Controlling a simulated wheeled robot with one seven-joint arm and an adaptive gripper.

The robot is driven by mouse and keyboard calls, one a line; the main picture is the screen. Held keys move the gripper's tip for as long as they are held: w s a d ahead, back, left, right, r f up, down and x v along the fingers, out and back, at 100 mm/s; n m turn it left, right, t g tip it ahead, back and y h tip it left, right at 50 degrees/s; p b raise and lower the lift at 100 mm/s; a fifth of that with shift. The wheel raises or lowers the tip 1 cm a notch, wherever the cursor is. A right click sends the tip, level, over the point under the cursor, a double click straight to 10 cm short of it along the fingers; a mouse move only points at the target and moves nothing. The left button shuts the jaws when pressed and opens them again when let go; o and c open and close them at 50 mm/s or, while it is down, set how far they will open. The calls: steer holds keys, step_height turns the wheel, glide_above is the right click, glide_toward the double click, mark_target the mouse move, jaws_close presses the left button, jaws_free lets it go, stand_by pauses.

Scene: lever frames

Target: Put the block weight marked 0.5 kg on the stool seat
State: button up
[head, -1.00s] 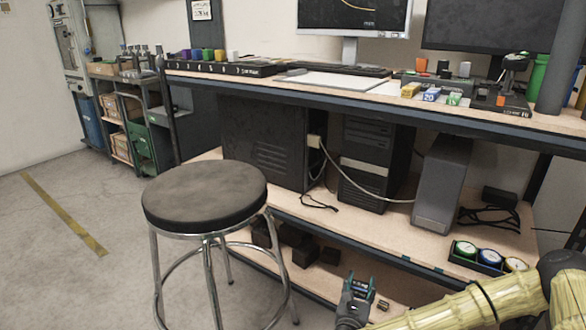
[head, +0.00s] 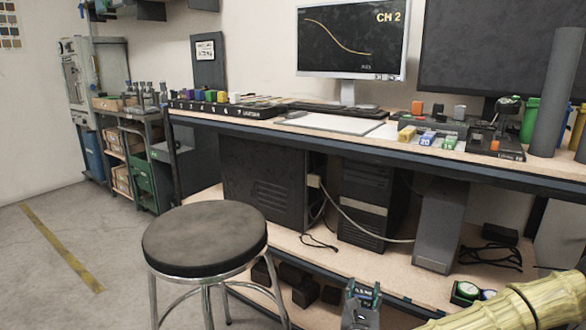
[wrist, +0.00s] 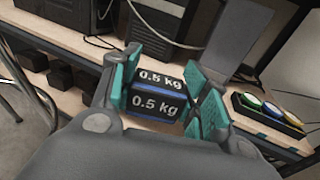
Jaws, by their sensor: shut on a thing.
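The block weight marked 0.5 kg (wrist: 156,101) is dark with a blue band and white lettering, seen between the teal-padded fingers in the wrist view. My gripper (wrist: 160,95) is shut on it. In the head view my gripper (head: 362,296) is at the bottom edge, right of the stool and in front of the lower shelf; the block is hard to make out there. The stool has a round dark seat (head: 205,238) on chrome legs, and the seat is bare. The gripper is apart from the seat and appears lower in the picture.
The workbench (head: 400,160) stands behind the stool, with monitors and small items on top. Open floor (head: 60,270) lies left of the stool.

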mark_target(365, 296)
steer(key=shift+n+y, duration=0.3)
steer(key=shift+y, duration=0.1)
steer(key=shift+s+d+r+p, duration=0.1)
steer(key=shift+s+r+p, duration=0.1)
steer(key=shift+r+p, duration=0.9)
steer(key=shift+s+a+r+p, duration=0.15)
steer(key=shift+r+p, duration=0.25)
steer(key=shift+p, duration=1.4)
steer(key=shift+s+d+r+p, duration=0.2)
steer(key=shift+r+p, duration=0.55)
steer(key=shift+p, duration=0.7)
steer(key=s+r+n+y+p, duration=0.2)
steer(key=s+r+p, duration=0.6)
steer(key=p, duration=1.7)
step_height(365, 296, up, 3)
steer(key=shift+a+r+n+t+y, duration=0.1)
steer(key=shift+a+n+t+y, duration=0.15)
steer(key=shift+y, duration=0.75)
